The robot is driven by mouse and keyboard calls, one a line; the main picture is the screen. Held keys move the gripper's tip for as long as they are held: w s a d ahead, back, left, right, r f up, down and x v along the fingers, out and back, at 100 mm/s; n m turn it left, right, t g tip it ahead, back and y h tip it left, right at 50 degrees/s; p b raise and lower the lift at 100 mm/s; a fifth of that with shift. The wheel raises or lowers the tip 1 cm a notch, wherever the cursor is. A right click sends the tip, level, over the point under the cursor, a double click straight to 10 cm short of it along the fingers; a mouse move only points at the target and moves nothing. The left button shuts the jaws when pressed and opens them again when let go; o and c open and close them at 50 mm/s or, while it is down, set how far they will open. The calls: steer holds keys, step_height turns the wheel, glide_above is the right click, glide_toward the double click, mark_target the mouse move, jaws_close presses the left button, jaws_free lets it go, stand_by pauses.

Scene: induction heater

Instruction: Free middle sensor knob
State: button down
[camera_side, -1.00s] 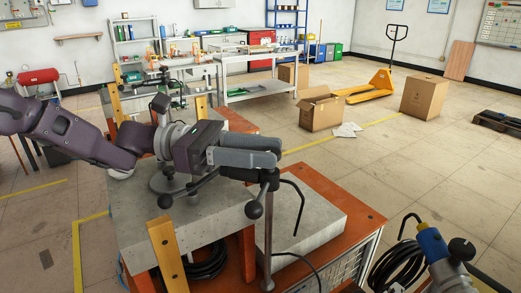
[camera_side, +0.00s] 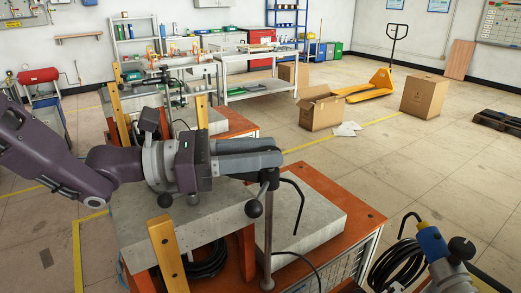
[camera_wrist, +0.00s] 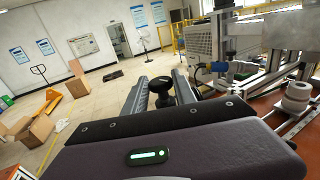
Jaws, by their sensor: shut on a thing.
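My gripper (camera_side: 276,153) reaches right over the grey block, its two fingers at the top of an upright metal post (camera_side: 268,240). The fingers are shut on a black knob at the post's head. In the wrist view the knob (camera_wrist: 185,92) shows between the fingers (camera_wrist: 160,95), with another dark round part beside it. The side view hides most of the held knob behind the fingers. A black ball knob (camera_side: 253,209) hangs just below the fingertips, left of the post.
An orange cart (camera_side: 355,207) carries a grey slab (camera_side: 312,222) right of the post. A black bent rod (camera_side: 298,205) stands close to the fingertips. A yellow-blue fitting (camera_side: 432,243) is at front right. The wrist view shows machine parts (camera_wrist: 245,60) to the right.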

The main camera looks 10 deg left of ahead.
steer(key=shift+s+d+n+t+y, duration=0.15)
steer(key=shift+n+t+y, duration=0.25)
steer(key=shift+n+t, duration=0.25)
steer(key=shift+s+n+t+y, duration=0.1)
steer(key=shift+n+t+y, duration=0.35)
steer(key=shift+t, duration=0.4)
steer(key=shift+n+t+y, duration=0.35)
steer(key=shift+n+t, duration=0.05)
steer(key=shift+t, duration=0.1)
steer(key=c, duration=1.1)
jaws_free()
steer(key=shift+o, duration=0.2)
step_height(320, 180, up, 10)
